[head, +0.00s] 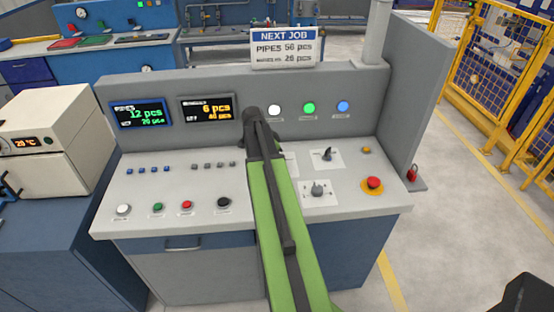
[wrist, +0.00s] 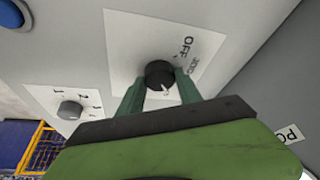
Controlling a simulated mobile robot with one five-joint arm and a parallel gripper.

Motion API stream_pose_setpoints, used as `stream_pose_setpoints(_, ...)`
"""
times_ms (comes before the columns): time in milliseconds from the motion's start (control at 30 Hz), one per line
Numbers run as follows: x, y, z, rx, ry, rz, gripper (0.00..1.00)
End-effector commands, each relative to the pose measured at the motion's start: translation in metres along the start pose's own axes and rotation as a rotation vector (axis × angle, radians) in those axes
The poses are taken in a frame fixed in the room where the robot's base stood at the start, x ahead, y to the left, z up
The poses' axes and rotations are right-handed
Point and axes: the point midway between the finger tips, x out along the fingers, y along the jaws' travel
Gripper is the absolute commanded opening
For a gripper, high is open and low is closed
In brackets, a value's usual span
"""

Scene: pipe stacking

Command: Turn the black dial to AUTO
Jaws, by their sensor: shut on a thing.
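In the wrist view the black dial (wrist: 158,74) sits on a white plate (wrist: 130,40) with the label OFF at its upper right and another word, too blurred to read, beyond it. A pale mark on the dial faces the lower right of the picture, towards my gripper. The two green fingers of my gripper (wrist: 160,90) are at the dial's sides, shut on it. In the head view my arm covers part of the panel, and the held dial cannot be made out there.
A grey dial (wrist: 69,110) on a numbered plate is beside it in the wrist view. The head view shows a grey console (head: 150,190) with two screens, lit lamps, push buttons, other knobs and a red emergency button (head: 372,183). A upright grey side panel (head: 415,80) bounds its right.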

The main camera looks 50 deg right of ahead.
Motion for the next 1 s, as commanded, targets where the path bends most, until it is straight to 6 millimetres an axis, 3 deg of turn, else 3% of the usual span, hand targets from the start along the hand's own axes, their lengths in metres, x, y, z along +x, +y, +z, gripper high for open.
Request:
stream_pose_setpoints(400, 0.0001, -0.0013, 0.0005, 0.158, -0.003, 0.066, 0.01)
stream_pose_setpoints(933, -0.0003, -0.001, 0.0015, 0.177, -0.003, 0.074, 0.01)
stream_pose_setpoints(967, -0.0003, -0.001, 0.0015, 0.177, -0.003, 0.074, 0.44)
stream_pose_setpoints(1000, -0.0003, -0.001, 0.0014, 0.177, -0.002, 0.074, 0.49)
